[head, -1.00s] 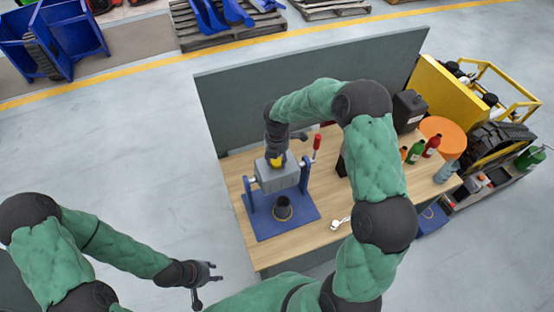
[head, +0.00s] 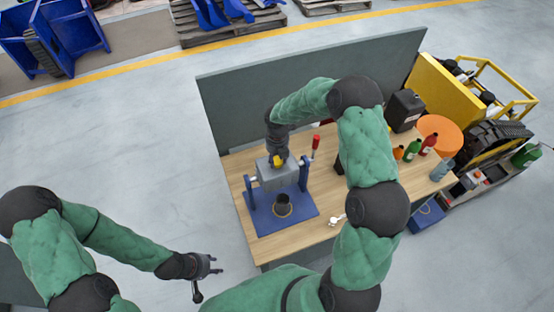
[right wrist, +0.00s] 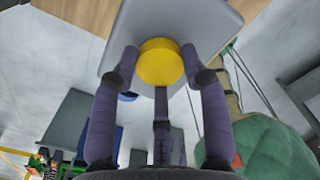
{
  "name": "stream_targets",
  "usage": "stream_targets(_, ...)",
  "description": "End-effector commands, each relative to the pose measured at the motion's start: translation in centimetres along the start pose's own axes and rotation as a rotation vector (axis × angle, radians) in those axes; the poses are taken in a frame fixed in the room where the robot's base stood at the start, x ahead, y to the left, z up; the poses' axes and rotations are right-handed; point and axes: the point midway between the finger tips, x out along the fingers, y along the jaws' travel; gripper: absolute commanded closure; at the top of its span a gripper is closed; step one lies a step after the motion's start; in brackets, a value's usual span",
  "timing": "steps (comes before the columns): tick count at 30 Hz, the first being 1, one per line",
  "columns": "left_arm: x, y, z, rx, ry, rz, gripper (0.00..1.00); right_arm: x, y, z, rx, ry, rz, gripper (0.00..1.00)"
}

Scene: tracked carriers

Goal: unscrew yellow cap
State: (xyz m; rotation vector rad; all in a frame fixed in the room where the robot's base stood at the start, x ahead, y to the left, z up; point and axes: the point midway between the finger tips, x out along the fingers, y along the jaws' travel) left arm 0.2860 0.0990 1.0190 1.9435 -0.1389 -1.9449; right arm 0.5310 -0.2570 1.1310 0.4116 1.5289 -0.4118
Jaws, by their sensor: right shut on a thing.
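The yellow cap (right wrist: 160,62) sits on top of the grey box-shaped container (right wrist: 203,22), which is held in a blue stand (head: 305,180) on the workbench. My right gripper (right wrist: 160,66) has its fingers around the cap from above and is shut on it; the cap also shows in the head view (head: 279,160), partly covered by the gripper. The grey container also shows in the head view (head: 276,176). My left gripper (head: 214,267) hangs empty over the floor, left of the bench, its fingers apart.
The wooden bench (head: 290,242) has a dark cup (head: 282,203) on the stand's blue base and a small white-silver item (head: 337,220). Several bottles, a black canister (head: 405,110) and an orange round piece (head: 441,134) stand at the right. A grey panel (head: 310,85) rises behind.

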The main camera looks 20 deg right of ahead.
Motion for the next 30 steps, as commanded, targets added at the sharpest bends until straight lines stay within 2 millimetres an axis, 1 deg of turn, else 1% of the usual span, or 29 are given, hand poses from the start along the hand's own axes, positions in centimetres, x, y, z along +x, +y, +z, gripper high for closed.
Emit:
stream_targets(1, -0.8, 0.3, 0.0, 0.0, 0.0, 0.0, 0.6, -0.1, -0.1, -0.3, -0.057, 0.009, -0.003, 0.83)
stream_targets(9, -3.0, 1.1, 0.1, 0.0, 0.0, 0.0, 0.6, -0.1, -0.1, -0.4, -0.39, 0.01, -0.001, 0.83)
stream_targets(12, -3.7, 1.3, 0.1, 0.0, 0.0, 0.0, 0.6, -0.1, -0.1, -0.3, -0.502, 0.009, 0.0, 0.83)
stream_targets(15, -4.1, 1.5, 0.1, 0.0, 0.0, 0.0, 0.6, 0.0, -0.1, -0.3, -0.574, 0.009, -0.001, 0.83)
stream_targets(18, -4.1, 1.5, 0.1, 0.0, 0.0, 0.0, 0.6, 0.2, -0.1, -0.3, -0.601, 0.008, -0.001, 0.83)
stream_targets(30, -4.1, 1.5, 0.1, 0.0, 0.0, 0.0, 0.6, 0.1, -0.1, -0.3, -0.599, 0.008, 0.0, 0.83)
